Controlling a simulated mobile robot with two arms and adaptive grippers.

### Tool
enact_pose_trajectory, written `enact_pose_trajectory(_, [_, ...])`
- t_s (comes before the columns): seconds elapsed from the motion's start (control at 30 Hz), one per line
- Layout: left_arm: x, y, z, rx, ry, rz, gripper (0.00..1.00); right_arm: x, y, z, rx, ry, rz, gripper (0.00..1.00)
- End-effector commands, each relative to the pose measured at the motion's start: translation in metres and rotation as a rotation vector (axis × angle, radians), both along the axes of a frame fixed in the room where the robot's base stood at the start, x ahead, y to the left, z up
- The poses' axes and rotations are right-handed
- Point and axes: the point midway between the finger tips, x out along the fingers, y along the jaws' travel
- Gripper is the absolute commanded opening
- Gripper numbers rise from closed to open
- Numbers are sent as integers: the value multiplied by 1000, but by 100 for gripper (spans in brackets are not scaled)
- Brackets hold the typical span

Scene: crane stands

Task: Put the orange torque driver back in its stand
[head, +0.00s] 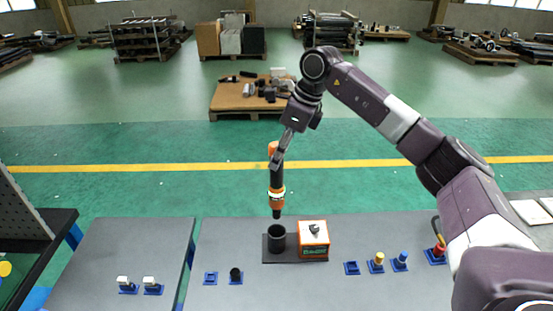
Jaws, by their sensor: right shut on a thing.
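The orange and black torque driver (276,193) hangs upright in my right gripper (275,161), which is shut on its upper part. The driver's tip is just above the black cup (276,234) of its stand (283,261), with a small gap seeming to show between them. The stand has a dark base and an orange box (314,239) with a pale top on its right side. The inside of the cup is mostly dark. My left gripper is not in view.
The grey table (220,291) holds small blue holders (351,268) on both sides of the stand, some with coloured pieces. A second grey table (90,260) stands at left, with a gap between. Loaded pallets stand far behind on the green floor.

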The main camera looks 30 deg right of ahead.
Motion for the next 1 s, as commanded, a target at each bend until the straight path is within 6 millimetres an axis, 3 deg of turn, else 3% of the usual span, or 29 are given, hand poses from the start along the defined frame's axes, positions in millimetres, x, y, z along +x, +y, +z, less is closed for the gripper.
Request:
enact_pose_trajectory(0.37, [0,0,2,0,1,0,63,1,1,4,4,-7,1,0])
enact_pose_trajectory(1.0, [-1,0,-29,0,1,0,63,1,1,-42,3,-7,2,0])
